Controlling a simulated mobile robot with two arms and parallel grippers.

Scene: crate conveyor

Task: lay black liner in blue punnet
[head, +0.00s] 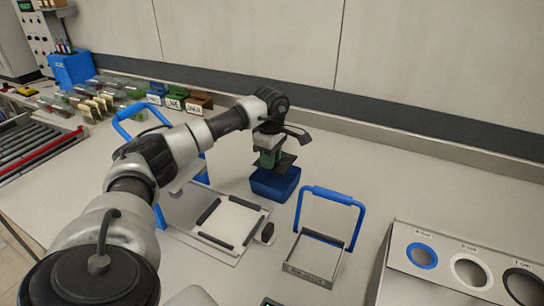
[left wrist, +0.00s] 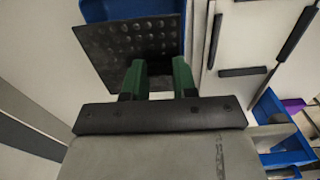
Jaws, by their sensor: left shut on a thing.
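The blue punnet (head: 275,187) stands on the table, right of the white square fixture. My left gripper (head: 268,160) is above it, with green fingers pointing down. It is shut on the black liner (head: 287,161), a thin dark sheet that sticks out to the right of the fingers, over the punnet. In the left wrist view the fingers (left wrist: 159,80) grip one edge of the liner (left wrist: 135,42), which shows rows of round dimples. The blue punnet (left wrist: 105,9) shows beyond and behind the liner there; most of its inside is hidden. My right gripper is not in view.
A white plate with black edge bars (head: 230,220) lies left of the punnet. A tray with a blue handle (head: 332,194) stands to the right. A sloped panel with round holes (head: 455,265) is at far right. Small bins (head: 198,102) line the back left.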

